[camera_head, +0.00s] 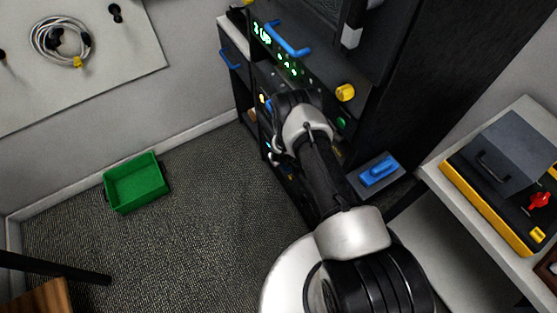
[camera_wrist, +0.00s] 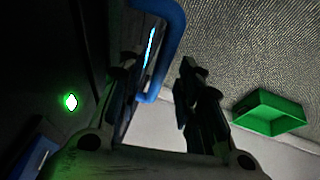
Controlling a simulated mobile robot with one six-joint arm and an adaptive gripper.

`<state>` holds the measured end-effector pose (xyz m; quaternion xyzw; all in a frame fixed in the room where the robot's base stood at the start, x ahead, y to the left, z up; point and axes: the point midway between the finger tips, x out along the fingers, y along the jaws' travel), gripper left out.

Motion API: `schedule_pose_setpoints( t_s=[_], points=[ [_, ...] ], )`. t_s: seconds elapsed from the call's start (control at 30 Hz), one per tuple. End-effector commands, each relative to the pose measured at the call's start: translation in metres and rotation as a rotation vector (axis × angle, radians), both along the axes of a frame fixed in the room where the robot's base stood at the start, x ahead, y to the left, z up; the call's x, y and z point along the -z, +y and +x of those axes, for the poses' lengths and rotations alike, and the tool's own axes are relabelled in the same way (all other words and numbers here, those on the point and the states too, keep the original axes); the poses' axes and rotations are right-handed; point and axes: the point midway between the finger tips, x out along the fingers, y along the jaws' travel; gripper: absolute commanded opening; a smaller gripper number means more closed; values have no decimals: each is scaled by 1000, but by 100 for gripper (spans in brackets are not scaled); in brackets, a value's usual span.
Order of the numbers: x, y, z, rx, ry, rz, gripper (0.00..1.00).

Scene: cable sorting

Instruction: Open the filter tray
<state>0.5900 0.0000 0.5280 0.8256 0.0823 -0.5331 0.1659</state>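A blue bar handle (camera_wrist: 174,42) shows close up in the wrist view, at the dark front beside a blue-white light strip. It lies in the space between my gripper's fingers, nearer the left one. My gripper (camera_wrist: 160,76) is open, with its two dark fingers apart. I cannot tell whether either finger touches the handle. In the head view, my arm reaches to the front of the black cabinet (camera_head: 320,62) and hides that handle and my fingertips. No tray body is clearly visible there, and I cannot tell how far it is out.
The cabinet also has an upper blue handle (camera_head: 287,40) and a yellow knob (camera_head: 345,92). A blue object (camera_head: 378,172) lies right of my arm. A green bin (camera_head: 137,184) stands on the carpet. A bench (camera_head: 465,235) stands at right.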

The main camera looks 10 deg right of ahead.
Motion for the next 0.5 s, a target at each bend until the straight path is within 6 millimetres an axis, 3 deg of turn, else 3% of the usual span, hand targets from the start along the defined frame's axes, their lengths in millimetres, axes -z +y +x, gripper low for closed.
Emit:
schedule_pose_setpoints(
  t_s=[0.3,0.5],
  points=[
    [2,0,1,0,1,0,32],
    [2,0,1,0,1,0,19]
  ],
)
